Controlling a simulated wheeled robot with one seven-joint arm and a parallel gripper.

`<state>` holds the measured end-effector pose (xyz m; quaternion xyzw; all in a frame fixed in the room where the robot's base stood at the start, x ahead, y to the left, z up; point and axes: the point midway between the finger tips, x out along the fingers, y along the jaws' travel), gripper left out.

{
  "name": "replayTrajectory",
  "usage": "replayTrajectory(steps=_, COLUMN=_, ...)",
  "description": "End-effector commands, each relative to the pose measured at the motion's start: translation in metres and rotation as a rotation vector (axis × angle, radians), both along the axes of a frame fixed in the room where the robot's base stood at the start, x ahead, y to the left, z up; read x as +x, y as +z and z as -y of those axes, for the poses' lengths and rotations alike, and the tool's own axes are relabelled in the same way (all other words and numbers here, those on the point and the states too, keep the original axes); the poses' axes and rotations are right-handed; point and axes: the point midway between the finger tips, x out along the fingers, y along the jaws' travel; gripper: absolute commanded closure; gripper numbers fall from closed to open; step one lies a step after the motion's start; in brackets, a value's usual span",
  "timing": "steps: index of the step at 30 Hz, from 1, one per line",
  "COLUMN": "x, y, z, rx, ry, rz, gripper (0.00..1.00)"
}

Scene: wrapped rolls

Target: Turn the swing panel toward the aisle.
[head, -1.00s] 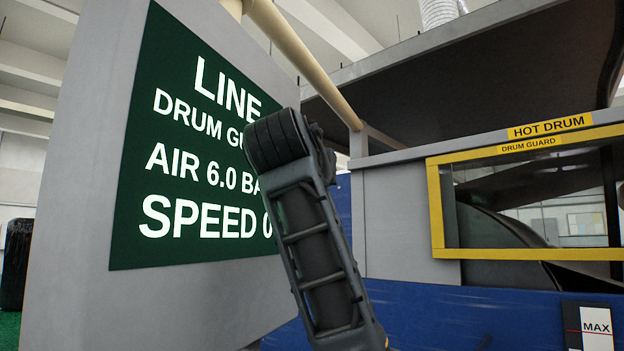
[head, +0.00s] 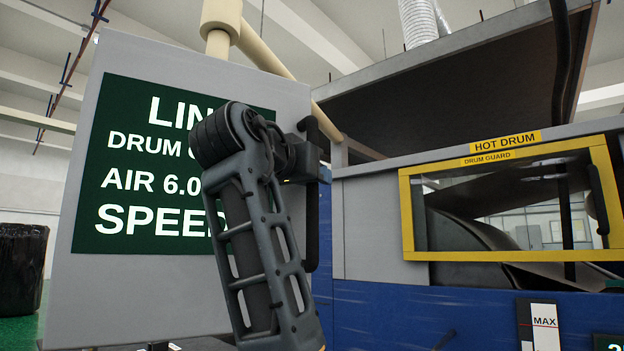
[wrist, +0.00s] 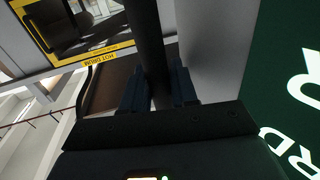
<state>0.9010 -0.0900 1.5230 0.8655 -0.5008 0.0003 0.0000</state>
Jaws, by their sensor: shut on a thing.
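The swing panel (head: 285,105) is a grey board with a green screen (head: 90,200) that reads LINE, DRUM, AIR 6.0 and SPEED in white. It hangs from a cream pipe arm (head: 222,15) in the head view and faces mostly toward me. A dark upright handle (head: 312,225) runs along its right edge. My gripper (wrist: 160,92) is shut on this handle; in the wrist view the dark bar (wrist: 148,35) passes between the two blue-grey fingers. In the head view my arm covers the screen's right part, and the fingertips are hard to make out.
Right of the panel stands a grey and blue machine (head: 380,230) with a yellow-framed drum guard (head: 407,215) marked HOT DRUM. A dark hood (head: 450,90) overhangs it.

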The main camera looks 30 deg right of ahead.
Motion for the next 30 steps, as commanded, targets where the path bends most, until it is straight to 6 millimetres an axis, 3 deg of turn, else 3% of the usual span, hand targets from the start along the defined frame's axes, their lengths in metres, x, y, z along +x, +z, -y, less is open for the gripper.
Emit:
replayTrajectory(steps=13, x=-0.017, y=-0.005, z=-0.013, rx=0.006, ry=0.0, rz=-0.008, gripper=1.0)
replayTrajectory(steps=28, x=-0.019, y=-0.004, z=-0.015, rx=0.006, ry=0.001, rz=-0.008, gripper=1.0)
replayTrajectory(steps=29, x=-0.019, y=-0.004, z=-0.015, rx=0.005, ry=0.001, rz=-0.007, gripper=0.7)
replayTrajectory(steps=30, x=-0.019, y=-0.004, z=-0.015, rx=0.005, ry=0.001, rz=-0.007, gripper=0.66)
